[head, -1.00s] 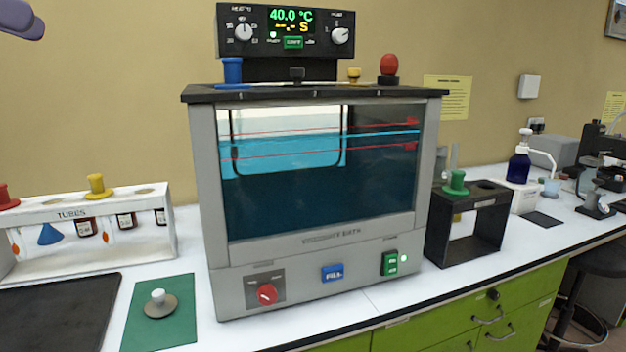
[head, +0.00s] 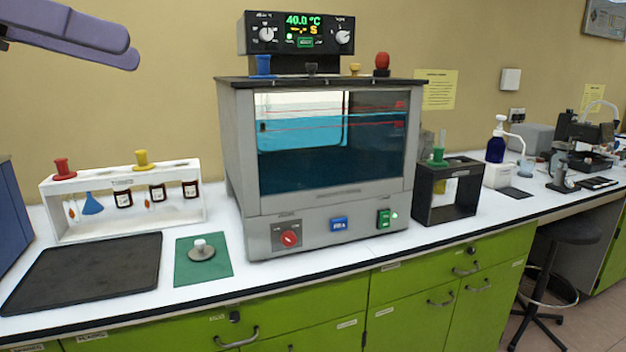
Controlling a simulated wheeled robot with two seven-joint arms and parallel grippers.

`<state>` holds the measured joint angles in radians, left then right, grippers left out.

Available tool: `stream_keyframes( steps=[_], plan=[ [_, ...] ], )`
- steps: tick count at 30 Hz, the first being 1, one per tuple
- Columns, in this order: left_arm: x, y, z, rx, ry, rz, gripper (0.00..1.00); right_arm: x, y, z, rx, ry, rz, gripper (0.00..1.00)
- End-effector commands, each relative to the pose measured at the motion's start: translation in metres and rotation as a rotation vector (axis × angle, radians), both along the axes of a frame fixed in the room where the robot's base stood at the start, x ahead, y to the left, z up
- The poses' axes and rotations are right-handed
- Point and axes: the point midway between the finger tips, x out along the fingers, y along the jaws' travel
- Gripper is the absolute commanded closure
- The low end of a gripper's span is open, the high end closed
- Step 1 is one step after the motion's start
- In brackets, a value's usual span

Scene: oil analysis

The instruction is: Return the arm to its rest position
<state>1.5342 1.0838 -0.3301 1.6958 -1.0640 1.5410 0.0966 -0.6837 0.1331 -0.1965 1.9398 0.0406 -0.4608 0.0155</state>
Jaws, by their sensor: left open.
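My left gripper (head: 133,52) hangs at the upper left of the head view, in front of the wall. Its two purple fingers are seen nearly from the side and hold nothing that I can see. It is above and left of the grey heated bath (head: 330,220), clear of it and of the bench. Most of my left arm is out of the picture. My right gripper is not in view.
The bath stands mid-bench, with coloured stoppers on its lid. A white tube rack (head: 75,190), dark mat (head: 85,272) and green mat (head: 190,270) are left. A black rack (head: 450,165) with a green-topped tube (head: 438,157) and a dark blue bottle (head: 496,148) are right.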

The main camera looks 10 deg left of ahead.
Motion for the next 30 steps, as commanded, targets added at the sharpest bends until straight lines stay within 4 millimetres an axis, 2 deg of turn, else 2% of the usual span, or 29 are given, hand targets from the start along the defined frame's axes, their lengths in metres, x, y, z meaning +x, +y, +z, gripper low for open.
stream_keyframes(
  steps=[2,8,12,17,20,23,26,27,29,30],
  plan=[
    [0.009,-0.018,-0.011,-0.053,0.039,-0.054,0.51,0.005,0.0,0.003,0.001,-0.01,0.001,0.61],
    [0.035,-0.069,-0.043,-0.275,0.182,-0.203,0.51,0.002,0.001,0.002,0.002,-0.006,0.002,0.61],
    [0.057,-0.104,-0.075,-0.557,0.362,-0.294,0.51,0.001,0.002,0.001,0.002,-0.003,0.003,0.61],
    [0.091,-0.121,-0.119,-0.932,0.598,-0.295,0.51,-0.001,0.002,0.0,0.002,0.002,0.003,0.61],
    [0.115,-0.119,-0.16,-1.174,0.757,-0.232,0.51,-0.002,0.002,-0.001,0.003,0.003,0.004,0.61],
    [0.138,-0.112,-0.214,-1.413,0.919,-0.12,0.51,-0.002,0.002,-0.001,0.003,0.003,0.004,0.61],
    [0.154,-0.101,-0.284,-1.641,1.084,0.046,0.51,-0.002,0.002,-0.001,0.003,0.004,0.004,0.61],
    [0.156,-0.097,-0.314,-1.725,1.146,0.122,0.51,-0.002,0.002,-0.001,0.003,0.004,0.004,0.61],
    [0.156,-0.091,-0.36,-1.834,1.233,0.239,0.51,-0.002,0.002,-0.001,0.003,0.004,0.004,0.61],
    [0.153,-0.087,-0.39,-1.899,1.286,0.322,0.51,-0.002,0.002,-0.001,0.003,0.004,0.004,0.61]
  ],
)
